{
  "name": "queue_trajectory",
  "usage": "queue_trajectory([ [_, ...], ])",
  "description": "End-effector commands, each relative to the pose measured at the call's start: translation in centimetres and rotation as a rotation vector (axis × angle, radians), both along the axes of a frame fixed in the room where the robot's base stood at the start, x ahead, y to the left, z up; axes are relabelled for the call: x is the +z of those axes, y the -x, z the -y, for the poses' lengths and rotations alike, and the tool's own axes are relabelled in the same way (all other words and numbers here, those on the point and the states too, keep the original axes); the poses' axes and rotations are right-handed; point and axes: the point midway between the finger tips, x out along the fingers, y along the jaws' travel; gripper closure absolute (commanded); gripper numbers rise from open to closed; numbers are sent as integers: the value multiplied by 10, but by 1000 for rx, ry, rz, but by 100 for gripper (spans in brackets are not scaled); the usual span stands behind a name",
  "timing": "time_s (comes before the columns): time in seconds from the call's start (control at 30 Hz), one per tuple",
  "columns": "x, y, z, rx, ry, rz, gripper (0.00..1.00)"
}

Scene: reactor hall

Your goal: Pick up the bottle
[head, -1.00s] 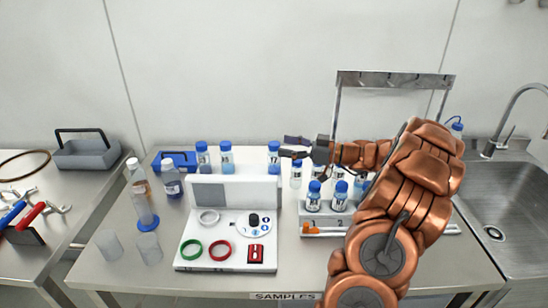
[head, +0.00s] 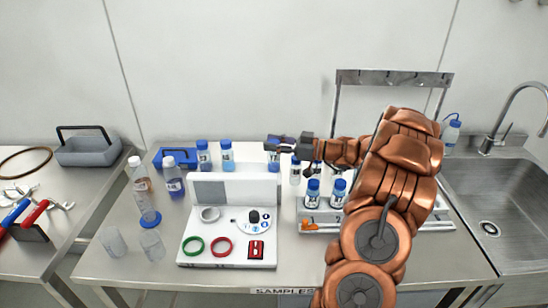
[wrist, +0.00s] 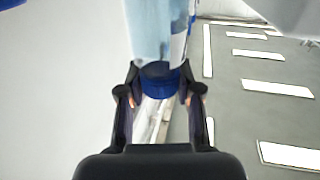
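The bottle (head: 273,168) has a blue cap and a label and stands behind the white panel of the console; my gripper hides its top in the head view. My gripper (head: 276,144) reaches leftward over it. In the wrist view, the bottle's pale blue body (wrist: 156,30) and dark blue cap (wrist: 160,80) lie between the spread fingers of my gripper (wrist: 160,78). Narrow gaps seem to show beside the cap, so the fingers look open around it. Whether either finger touches it is hard to tell.
Two similar bottles (head: 215,155) stand to the left, and a pale bottle (head: 295,171) stands close on the right. The white console (head: 208,252) is in front. A sample rack (head: 320,222) with bottles and a metal frame (head: 395,78) are to the right.

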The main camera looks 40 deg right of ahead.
Motion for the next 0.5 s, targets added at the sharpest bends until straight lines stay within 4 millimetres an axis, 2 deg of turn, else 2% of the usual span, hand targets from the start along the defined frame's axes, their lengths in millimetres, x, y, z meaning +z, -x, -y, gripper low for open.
queue_trajectory([
  [0.03,0,0,0,0,0,0,75],
  [0.27,0,0,0,0,0,0,99],
  [0.5,0,0,0,0,0,0,100],
])
